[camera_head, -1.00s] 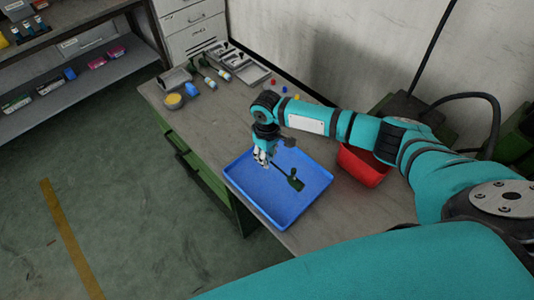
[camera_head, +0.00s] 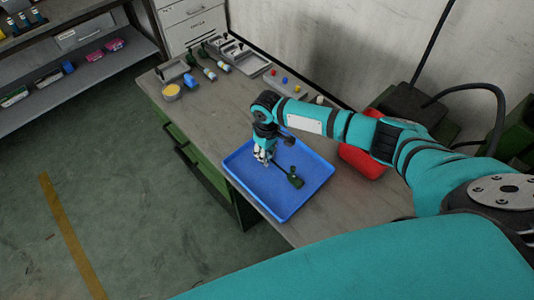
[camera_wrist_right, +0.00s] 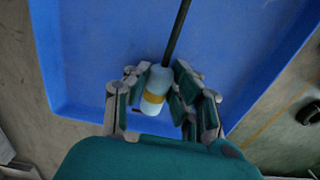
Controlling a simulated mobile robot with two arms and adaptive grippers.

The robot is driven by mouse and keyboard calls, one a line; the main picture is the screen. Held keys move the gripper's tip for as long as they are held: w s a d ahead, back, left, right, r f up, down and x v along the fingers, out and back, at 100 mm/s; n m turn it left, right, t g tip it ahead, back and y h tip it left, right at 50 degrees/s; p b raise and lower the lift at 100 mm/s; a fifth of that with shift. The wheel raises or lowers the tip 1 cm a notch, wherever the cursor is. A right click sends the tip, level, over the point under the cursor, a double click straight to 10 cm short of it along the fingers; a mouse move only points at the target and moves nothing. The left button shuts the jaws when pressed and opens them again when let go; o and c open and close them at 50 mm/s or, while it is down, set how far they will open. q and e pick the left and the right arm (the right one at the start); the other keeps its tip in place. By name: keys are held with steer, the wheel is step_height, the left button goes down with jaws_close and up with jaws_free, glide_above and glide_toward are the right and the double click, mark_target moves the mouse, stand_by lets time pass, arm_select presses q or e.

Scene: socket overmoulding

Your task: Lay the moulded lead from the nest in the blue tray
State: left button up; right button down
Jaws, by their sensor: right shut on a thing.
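The moulded lead shows in the head view as a dark cable with a dark green end piece (camera_head: 295,181) over the blue tray (camera_head: 285,213). My right gripper (camera_head: 264,158) is above the left part of the tray, fingers pointing down. In the right wrist view, my right gripper (camera_wrist_right: 160,78) is shut on the lead's white end with a yellow band (camera_wrist_right: 153,98). The dark cable runs from it toward the top of the picture, over the tray floor (camera_wrist_right: 110,50). I cannot tell whether the lead touches the floor. My left gripper is out of view.
A red bin (camera_head: 360,162) stands right of the tray, partly behind my right arm. A yellow-filled cup (camera_head: 171,91), a blue object (camera_head: 191,80), small bottles (camera_head: 210,74) and grey trays (camera_head: 246,63) are at the bench's far end. Bare bench (camera_head: 205,125) lies between.

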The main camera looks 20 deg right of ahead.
steer(key=c, duration=1.1)
jaws_free()
step_height(320, 180, up, 12)
steer(key=shift+w, duration=0.1)
